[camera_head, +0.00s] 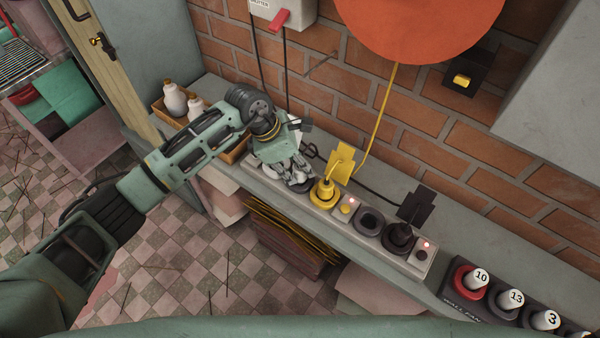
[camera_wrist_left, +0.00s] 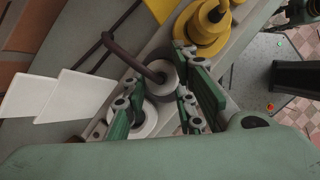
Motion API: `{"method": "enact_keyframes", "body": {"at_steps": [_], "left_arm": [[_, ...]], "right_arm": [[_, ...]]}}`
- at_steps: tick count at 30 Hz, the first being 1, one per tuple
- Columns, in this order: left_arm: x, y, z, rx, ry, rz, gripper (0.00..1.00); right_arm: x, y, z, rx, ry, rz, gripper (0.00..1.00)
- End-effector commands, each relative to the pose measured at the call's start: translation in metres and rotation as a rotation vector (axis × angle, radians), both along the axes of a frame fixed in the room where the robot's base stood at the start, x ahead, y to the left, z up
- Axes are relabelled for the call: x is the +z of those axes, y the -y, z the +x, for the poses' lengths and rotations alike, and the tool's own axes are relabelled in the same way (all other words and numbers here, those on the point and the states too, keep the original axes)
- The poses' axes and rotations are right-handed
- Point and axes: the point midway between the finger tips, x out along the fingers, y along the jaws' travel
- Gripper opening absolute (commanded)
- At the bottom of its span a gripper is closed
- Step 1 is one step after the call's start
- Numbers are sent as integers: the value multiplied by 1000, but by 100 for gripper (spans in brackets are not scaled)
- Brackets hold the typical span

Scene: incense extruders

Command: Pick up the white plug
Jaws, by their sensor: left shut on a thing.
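My left gripper (camera_head: 297,178) reaches down onto the power strip (camera_head: 377,208) from the left. In the left wrist view its fingers (camera_wrist_left: 160,92) are closed around the white plug (camera_wrist_left: 167,84), whose round body looks greyish in shade. A dark cable bends out of the plug's top. White flag-like plates (camera_wrist_left: 75,97) stick out to the left in the wrist view. A pale round piece (camera_wrist_left: 148,119) shows between the fingers; I cannot tell whether it is a socket or part of the plug. In the head view the gripper hides most of the plug.
The yellow plug (camera_head: 324,192) with its yellow tag stands close to the right of my gripper. Numbered pegs (camera_head: 472,280) stand at the right. White bottles (camera_head: 174,99) sit behind my arm; a brick wall (camera_head: 420,110) backs the shelf.

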Motion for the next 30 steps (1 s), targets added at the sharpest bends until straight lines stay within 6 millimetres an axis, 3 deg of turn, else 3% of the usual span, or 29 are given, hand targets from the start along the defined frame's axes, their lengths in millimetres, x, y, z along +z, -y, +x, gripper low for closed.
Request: {"method": "enact_keyframes", "body": {"at_steps": [4,14,19,23,30], "left_arm": [[0,0,0,0,1,-1,1],[3,0,1,0,3,-1,0],[16,0,2,0,7,-2,0],[40,0,2,-2,10,-2,0],[71,52,-19,-5,6,-3,0]], "right_arm": [[0,0,0,0,0,0,40],[-1,-1,0,0,1,1,40],[-8,-2,1,-1,1,2,40],[-20,-3,1,-1,0,3,40],[-36,-5,1,-1,1,6,40]]}}
